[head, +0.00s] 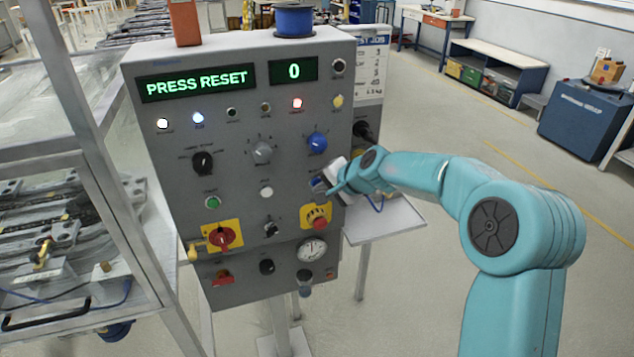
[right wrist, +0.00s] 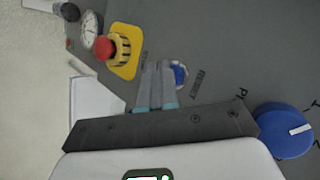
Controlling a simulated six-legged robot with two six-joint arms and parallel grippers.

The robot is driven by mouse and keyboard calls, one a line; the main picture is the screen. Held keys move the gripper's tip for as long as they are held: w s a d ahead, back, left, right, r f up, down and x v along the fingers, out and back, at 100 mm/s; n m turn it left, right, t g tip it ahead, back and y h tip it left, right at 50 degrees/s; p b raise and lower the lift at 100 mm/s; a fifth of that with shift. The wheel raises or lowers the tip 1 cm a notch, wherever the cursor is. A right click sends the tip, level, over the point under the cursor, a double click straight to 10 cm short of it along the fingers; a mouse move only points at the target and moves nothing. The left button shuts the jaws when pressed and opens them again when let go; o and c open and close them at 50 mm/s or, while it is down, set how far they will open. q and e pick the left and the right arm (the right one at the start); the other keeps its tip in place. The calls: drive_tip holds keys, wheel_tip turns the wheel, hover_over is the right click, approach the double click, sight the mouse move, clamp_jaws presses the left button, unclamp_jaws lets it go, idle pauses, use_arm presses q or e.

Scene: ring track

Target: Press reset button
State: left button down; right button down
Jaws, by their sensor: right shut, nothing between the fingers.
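A grey control panel (head: 235,130) stands upright with a lit green display (head: 197,83) reading "PRESS RESET". My right gripper (head: 322,188) is at the panel's right side, below the large blue knob (head: 316,143). In the right wrist view, my right gripper (right wrist: 158,70) is shut and empty, its fingertips close to the panel face. A small blue button (right wrist: 181,75) shows just beside the fingertips, partly hidden by them. I cannot tell whether they touch it. My left gripper is not in view.
A red emergency button on a yellow plate (head: 317,218) sits just below my right gripper. A white button (head: 266,192), a green button (head: 212,202) and a red rotary switch (head: 225,236) are further left. A small shelf (head: 385,222) projects at the panel's right.

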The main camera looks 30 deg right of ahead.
drive_tip(key=shift+w+d, duration=0.1)
drive_tip(key=shift+w, duration=0.25)
idle(0.7)
idle(0.4)
drive_tip(key=shift+s+a+b, duration=0.2)
drive_tip(key=shift+s+b, duration=0.1)
drive_tip(key=shift+s, duration=0.5)
drive_tip(key=s+b, duration=0.1)
drive_tip(key=s, duration=0.1)
drive_tip(key=s+a+b, duration=0.1)
drive_tip(key=s, duration=0.2)
drive_tip(key=shift+a, duration=0.1)
